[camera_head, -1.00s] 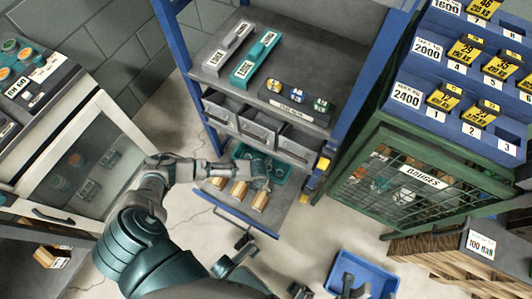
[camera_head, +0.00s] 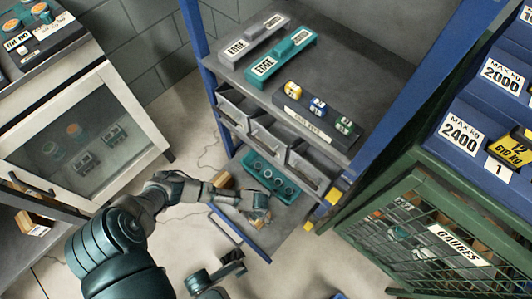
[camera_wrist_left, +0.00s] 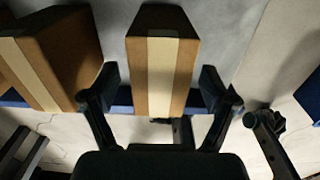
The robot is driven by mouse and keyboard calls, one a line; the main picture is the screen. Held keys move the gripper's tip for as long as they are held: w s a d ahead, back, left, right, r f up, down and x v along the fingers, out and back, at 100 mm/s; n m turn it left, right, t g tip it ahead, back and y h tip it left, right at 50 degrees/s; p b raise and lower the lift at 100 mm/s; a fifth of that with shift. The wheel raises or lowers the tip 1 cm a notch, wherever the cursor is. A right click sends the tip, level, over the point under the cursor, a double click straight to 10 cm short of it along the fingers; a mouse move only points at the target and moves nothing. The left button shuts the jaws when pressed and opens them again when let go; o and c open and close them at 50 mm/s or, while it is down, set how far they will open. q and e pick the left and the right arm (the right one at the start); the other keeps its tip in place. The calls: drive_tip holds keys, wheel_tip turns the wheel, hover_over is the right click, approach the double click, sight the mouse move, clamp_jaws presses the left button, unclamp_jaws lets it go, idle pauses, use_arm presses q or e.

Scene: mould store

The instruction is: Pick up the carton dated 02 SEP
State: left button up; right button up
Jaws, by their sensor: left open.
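Small brown cartons with pale tape stand on the low pulled-out shelf of the blue rack. In the head view one carton (camera_head: 223,180) shows behind my left forearm, and another (camera_head: 262,217) shows at my left gripper (camera_head: 256,203). In the left wrist view a taped carton (camera_wrist_left: 162,75) lies ahead, between the spread fingers of the left gripper (camera_wrist_left: 160,95), with gaps on both sides. A second carton (camera_wrist_left: 62,55) is to its left, close to the left finger. No date is readable on any carton.
A teal tray with round holes (camera_head: 270,176) sits behind the cartons on the low shelf. Grey bins (camera_head: 270,135) hang above it. A green gauge cage (camera_head: 440,235) stands right, a white glass-fronted cabinet (camera_head: 140,110) left.

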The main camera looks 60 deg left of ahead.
use_arm(q)
drive_tip(key=shift+w, duration=0.1)
drive_tip(key=c, duration=1.5)
